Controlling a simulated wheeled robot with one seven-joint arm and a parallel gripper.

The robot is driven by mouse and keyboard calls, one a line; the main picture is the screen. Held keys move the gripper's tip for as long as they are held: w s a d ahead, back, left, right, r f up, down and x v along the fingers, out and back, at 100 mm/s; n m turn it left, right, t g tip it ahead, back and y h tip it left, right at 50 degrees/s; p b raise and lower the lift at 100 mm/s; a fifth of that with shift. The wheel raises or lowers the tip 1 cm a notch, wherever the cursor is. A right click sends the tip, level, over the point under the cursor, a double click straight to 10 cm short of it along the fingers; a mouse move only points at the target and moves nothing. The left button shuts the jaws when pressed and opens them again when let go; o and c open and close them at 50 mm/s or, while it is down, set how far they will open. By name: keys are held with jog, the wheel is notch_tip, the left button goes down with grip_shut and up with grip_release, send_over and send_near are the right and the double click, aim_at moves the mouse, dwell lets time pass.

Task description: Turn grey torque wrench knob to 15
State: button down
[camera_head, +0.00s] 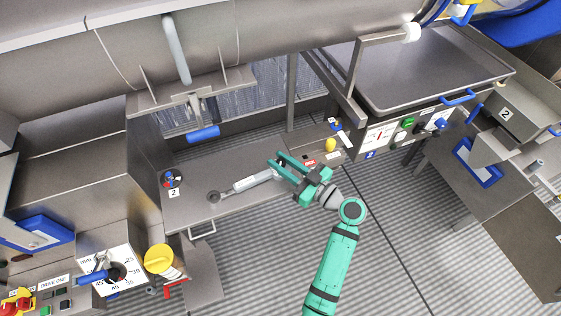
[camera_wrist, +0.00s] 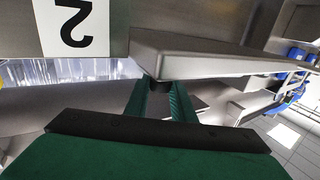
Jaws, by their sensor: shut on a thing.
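The torque wrench (camera_head: 252,182) lies on the grey shelf, with a light grey handle and a round dark head (camera_head: 213,197) at its left end. My green gripper (camera_head: 276,161) is at the right end of the wrench, where the knob is. Its fingers are shut on that end, and they hide most of the knob. In the wrist view my gripper (camera_wrist: 160,92) shows two green fingers close together with a small dark part between their tips. I cannot read the wrench's scale or the knob's setting.
The shelf (camera_head: 190,205) carries small red and blue parts (camera_head: 172,178) at its left and a yellow knob (camera_head: 330,145) at its right. A control panel (camera_head: 390,135) stands to the right. A dial (camera_head: 112,270) and a yellow knob (camera_head: 158,260) are at lower left.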

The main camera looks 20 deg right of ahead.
jog(key=shift+s, duration=0.1)
jog(key=m+t+h, duration=0.1)
jog(key=h, duration=0.1)
jog(key=shift+a+m+h, duration=0.15)
jog(key=shift+m+h, duration=0.15)
jog(key=shift+m, duration=0.1)
jog(key=m+t+h, duration=0.1)
jog(key=m+h, duration=0.2)
jog(key=h, duration=0.2)
jog(key=shift+d+m+g+h, duration=0.15)
jog(key=shift+m+g+h, duration=0.2)
jog(key=shift+m+h, duration=1.6)
jog(key=shift+d+m+g+h, duration=0.1)
jog(key=shift+m+g+h, duration=0.25)
jog(key=shift+m+h, duration=1.6)
jog(key=h, duration=0.2)
jog(key=shift+g+h, duration=0.4)
jog(key=shift+a+f+m+g+h, duration=0.1)
jog(key=shift+f+m+g+h, duration=0.1)
jog(key=shift+m+g+h, duration=0.55)
jog(key=c, duration=1.5)
grip_release()
jog(key=shift+n, duration=0.25)
jog(key=shift+r, duration=0.1)
jog(key=shift+a, duration=0.1)
